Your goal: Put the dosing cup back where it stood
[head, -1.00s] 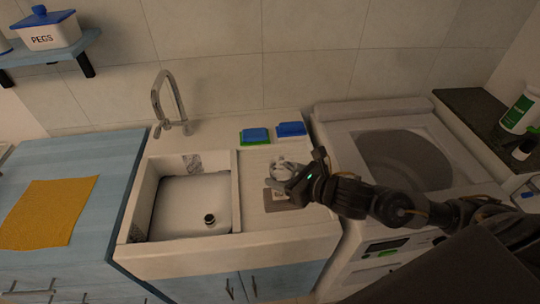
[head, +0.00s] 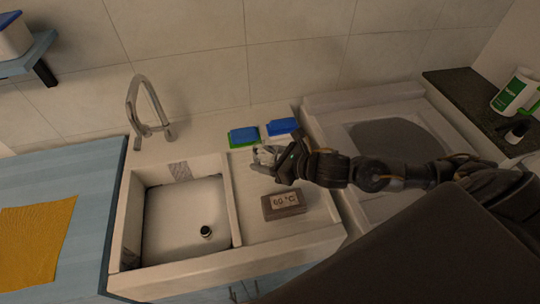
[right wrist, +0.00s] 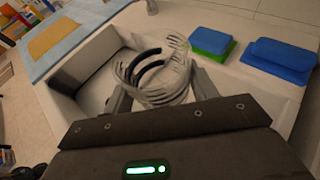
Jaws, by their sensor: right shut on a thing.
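The dosing cup (right wrist: 158,75) is a clear, ribbed cup with a dark curved band, seen in the right wrist view. My right gripper (right wrist: 162,92) is shut on it, one finger on each side. In the head view the right gripper (head: 266,158) and the pale cup (head: 262,152) are over the back part of the drainboard (head: 250,182), in front of the sponges. I cannot tell whether the cup touches the surface. My left gripper is not in view.
A dark block (head: 284,204) with a "60 °C" label sits on the drainboard. A green-and-blue sponge (head: 243,136) and a blue sponge (head: 281,127) lie behind. The sink basin (head: 182,215) is left, the washing machine (head: 385,140) right. A white-green bottle (head: 514,92) stands far right.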

